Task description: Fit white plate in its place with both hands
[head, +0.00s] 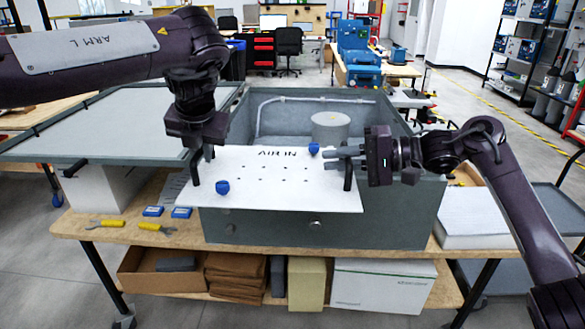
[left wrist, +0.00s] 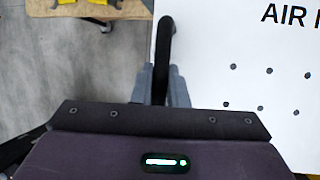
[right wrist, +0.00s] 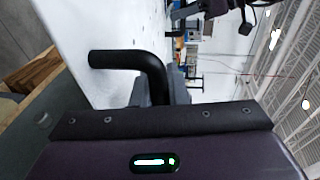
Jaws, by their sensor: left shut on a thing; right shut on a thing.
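The white plate (head: 270,195) has AIR IN lettering, several small holes, two blue knobs (head: 222,187) and a black handle at each end. It is held over the front part of the open grey box (head: 400,215); I cannot tell whether it touches the rim. My left gripper (head: 204,155) is shut on the left black handle (head: 195,170), also seen in the left wrist view (left wrist: 166,45). My right gripper (head: 347,153) is shut on the right black handle (head: 348,178), which shows bent in the right wrist view (right wrist: 130,60).
A grey cylinder (head: 330,127) stands inside the box. A large grey panel (head: 100,130) lies left of it. Yellow-handled tools (head: 156,229) and small blue items (head: 153,211) lie on the wooden bench (head: 120,248). A white block (head: 475,228) sits at right.

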